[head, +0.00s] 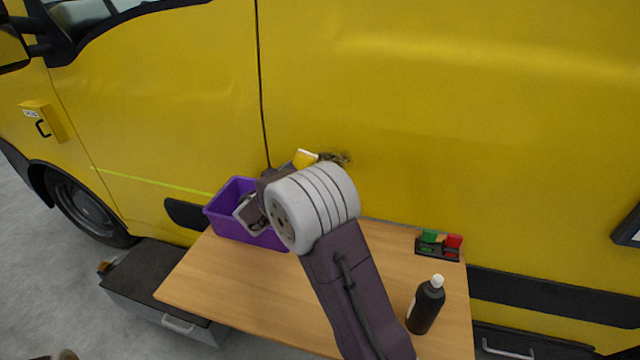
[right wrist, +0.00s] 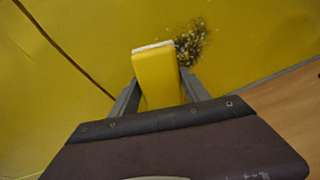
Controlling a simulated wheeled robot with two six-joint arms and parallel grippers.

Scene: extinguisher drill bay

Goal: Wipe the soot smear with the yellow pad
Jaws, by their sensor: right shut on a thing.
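The soot smear (head: 341,158) is a dark speckled patch on the yellow van side, just above the table's back edge. In the right wrist view the smear (right wrist: 191,44) lies just beyond and right of the pad's tip. The yellow pad (head: 305,158) has a pale edge facing the van. My right gripper (right wrist: 158,82) is shut on the pad (right wrist: 156,76), with a finger on each side of it. I cannot tell whether the pad touches the panel. In the head view my right arm hides most of this gripper. My left gripper is not in view.
A purple bin (head: 229,222) stands at the table's back left, partly behind my arm. A black bottle with a white cap (head: 426,305) and a small rack with green and red blocks (head: 438,246) stand at the right of the wooden table (head: 215,285).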

